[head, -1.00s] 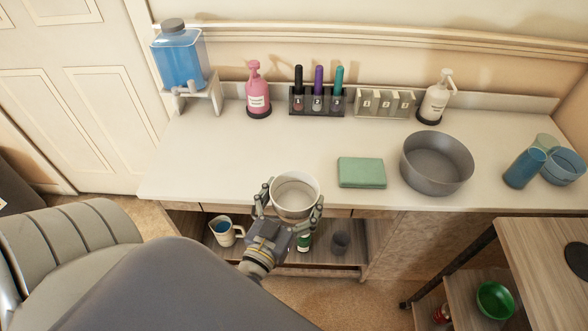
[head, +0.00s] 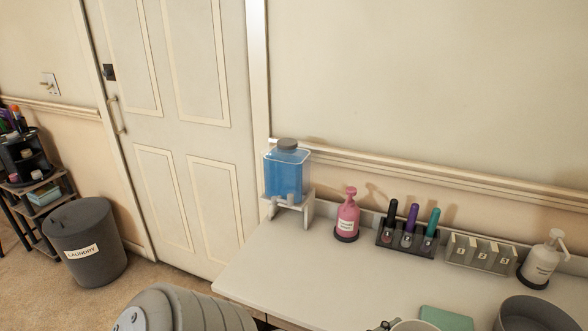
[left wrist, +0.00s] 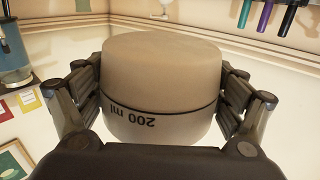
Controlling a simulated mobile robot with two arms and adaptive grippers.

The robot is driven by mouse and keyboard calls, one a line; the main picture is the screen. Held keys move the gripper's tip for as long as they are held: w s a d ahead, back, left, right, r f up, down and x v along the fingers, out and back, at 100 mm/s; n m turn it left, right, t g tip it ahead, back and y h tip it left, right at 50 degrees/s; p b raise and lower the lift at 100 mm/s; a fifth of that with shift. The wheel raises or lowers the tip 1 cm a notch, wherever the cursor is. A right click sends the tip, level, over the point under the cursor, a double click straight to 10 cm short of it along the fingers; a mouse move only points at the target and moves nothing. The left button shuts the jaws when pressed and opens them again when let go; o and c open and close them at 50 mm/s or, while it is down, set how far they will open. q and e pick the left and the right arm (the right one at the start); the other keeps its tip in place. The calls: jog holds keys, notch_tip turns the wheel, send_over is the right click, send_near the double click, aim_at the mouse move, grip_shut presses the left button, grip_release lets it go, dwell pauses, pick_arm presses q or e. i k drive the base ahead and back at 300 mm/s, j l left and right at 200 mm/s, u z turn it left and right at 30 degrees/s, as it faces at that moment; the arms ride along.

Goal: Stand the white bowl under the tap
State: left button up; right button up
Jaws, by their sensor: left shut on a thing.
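The dispenser (head: 288,172) has a clear tank of blue liquid and a dark lid. It stands on a white stand at the counter's left end, and its small tap (head: 291,198) is low on its front. The white bowl (head: 415,326) is only a sliver at the bottom edge of the head view. In the left wrist view the bowl (left wrist: 160,75) is large, with a dark line and "200 ml" reading upside down. My left gripper (left wrist: 160,100) is shut on the bowl, fingers on both sides. My right gripper is not in view.
The counter (head: 290,260) is clear in front of the dispenser. A green block (head: 446,318) and grey basin (head: 527,315) lie right.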

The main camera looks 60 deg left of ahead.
aim_at(271, 249)
jog(key=k+j+z, duration=0.15)
jog(key=j+z, duration=0.15)
jog(key=j, duration=0.15)
jog(key=k+j+z, duration=0.25)
jog(key=j, duration=0.2)
jog(key=k+j+z, duration=0.3)
jog(key=k+j, duration=0.3)
jog(key=j, duration=0.2)
jog(key=k+j, duration=0.3)
jog(key=j, duration=0.2)
jog(key=k+j+z, duration=0.1)
jog(key=k+j, duration=0.2)
jog(key=j, duration=0.2)
